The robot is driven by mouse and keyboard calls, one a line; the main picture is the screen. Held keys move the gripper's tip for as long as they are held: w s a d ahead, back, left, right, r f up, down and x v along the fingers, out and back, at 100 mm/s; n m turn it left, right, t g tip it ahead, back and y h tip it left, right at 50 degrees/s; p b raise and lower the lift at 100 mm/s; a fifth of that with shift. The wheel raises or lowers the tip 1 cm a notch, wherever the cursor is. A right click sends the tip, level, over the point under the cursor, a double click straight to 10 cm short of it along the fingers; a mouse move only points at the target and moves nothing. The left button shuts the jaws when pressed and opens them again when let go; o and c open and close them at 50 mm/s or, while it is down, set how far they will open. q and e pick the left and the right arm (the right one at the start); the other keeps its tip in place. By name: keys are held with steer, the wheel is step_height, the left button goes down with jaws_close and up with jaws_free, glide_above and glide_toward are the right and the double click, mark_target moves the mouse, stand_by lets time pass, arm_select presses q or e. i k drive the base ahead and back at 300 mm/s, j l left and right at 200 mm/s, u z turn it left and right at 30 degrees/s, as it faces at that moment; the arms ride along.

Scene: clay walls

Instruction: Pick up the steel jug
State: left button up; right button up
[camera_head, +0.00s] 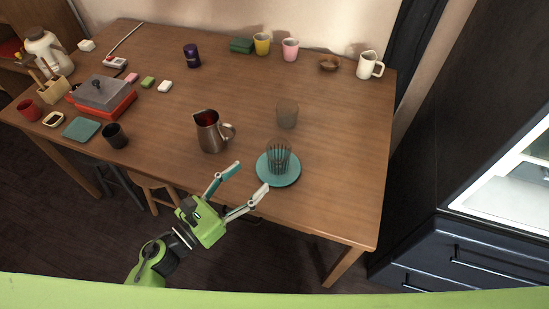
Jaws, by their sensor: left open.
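The steel jug (209,133) stands upright on the wooden table, near its front edge and about mid-width. It is a grey metal pitcher with its handle toward the right and a reddish tint inside its mouth. My left gripper (251,179) is open and empty, with its two fingers spread. It is at the table's front edge, in front of the jug and slightly to its right, apart from it. The right gripper does not show.
A teal plate (291,179) with a ribbed glass (279,153) on it stands right of the jug. A clear tumbler (287,113) is behind that. A dark cup (115,136) and a red-based box (118,108) are to the left. The table (340,130) is bare at right.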

mark_target(212, 138)
steer(key=l+u, duration=0.4)
steer(key=l, duration=1.1)
steer(key=i+l, duration=0.05)
